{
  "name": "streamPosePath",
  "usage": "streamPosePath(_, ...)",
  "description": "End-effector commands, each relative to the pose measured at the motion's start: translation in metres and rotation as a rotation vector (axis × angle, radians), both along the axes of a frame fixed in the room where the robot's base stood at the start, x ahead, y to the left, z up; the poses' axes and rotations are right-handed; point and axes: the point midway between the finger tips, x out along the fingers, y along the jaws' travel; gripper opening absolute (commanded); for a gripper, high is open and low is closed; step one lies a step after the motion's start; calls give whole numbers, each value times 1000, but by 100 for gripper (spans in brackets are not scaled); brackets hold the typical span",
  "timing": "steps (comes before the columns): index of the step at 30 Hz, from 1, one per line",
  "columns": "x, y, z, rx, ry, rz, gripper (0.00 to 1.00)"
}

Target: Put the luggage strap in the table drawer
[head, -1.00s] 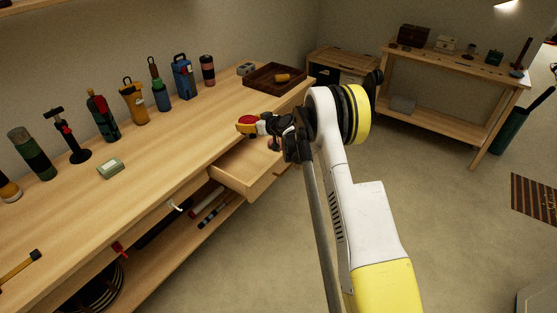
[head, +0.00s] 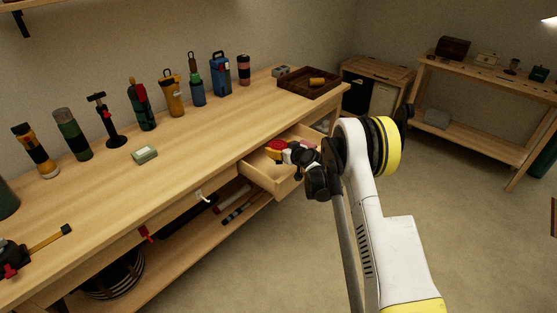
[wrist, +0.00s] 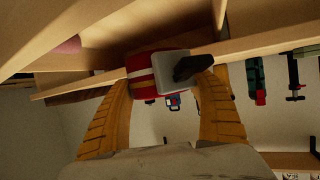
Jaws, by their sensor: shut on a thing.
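In the head view the red strap (head: 278,144) shows at the tip of my gripper (head: 280,150), over the opening of the pulled-out table drawer (head: 260,181). The drawer is pale wood. Its far end is partly hidden by my gripper and arm. Wooden drawer edges (wrist: 255,48) lie close to the strap in the wrist view; contact cannot be told.
A dark tray (head: 309,88) stands at the far end of the workbench (head: 190,145). Bottles and tools line its back; a green-white block (head: 144,155) lies near its middle. A lower shelf below the drawer holds rods. Open floor lies right of the bench.

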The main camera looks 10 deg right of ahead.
Motion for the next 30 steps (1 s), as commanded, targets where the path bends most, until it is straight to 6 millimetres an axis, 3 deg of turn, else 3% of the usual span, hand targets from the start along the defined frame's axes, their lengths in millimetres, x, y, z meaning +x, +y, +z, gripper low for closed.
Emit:
streamPosePath(10,0,1,-42,0,0,0,33)
streamPosePath(30,0,1,-52,0,0,0,33)
